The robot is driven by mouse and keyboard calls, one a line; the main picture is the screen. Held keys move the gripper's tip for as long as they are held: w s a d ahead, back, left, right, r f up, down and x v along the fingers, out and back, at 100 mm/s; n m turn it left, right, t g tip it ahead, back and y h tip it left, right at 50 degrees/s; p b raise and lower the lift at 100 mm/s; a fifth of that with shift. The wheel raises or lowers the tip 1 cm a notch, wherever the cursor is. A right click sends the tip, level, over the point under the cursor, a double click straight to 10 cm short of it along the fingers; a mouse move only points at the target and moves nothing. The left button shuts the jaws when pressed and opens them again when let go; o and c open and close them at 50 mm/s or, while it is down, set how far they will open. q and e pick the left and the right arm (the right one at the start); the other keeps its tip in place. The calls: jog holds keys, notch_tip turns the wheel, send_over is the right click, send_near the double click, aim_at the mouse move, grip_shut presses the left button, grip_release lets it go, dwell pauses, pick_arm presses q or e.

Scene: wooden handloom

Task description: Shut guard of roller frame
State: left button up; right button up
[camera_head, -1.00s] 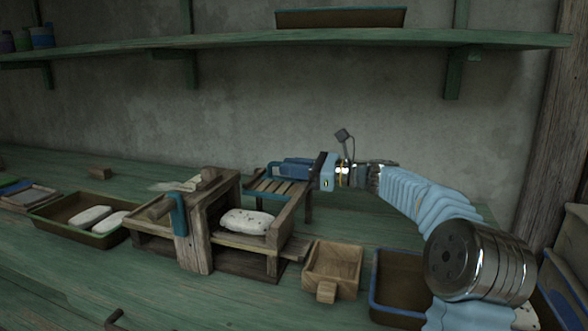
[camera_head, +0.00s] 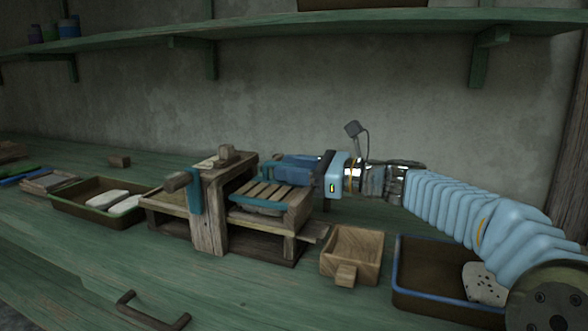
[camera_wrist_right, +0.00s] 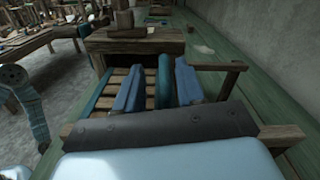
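The roller frame (camera_head: 209,222) is a wooden press with a teal lever on its front post and a low bed on its right. The slatted guard (camera_head: 268,194), with teal edges, lies over that bed and almost covers a pale lump beneath it. My right gripper (camera_head: 285,168) is at the guard's far side. In the right wrist view its two blue fingers (camera_wrist_right: 160,88) stand apart on either side of the guard's teal rail (camera_wrist_right: 164,80). I cannot tell whether either finger touches the rail. My left gripper is out of view.
A small wooden box (camera_head: 352,254) and a blue-rimmed tray (camera_head: 425,275) with a speckled pale piece stand right of the frame. A brown tray (camera_head: 72,206) with pale pieces stands left. A dark handle (camera_head: 150,310) is at the bench front. A shelf (camera_head: 330,25) runs above.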

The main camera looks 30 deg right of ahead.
jog(key=v, duration=1.3)
jog(key=shift+s+d, duration=0.3)
jog(key=shift+f, duration=0.1)
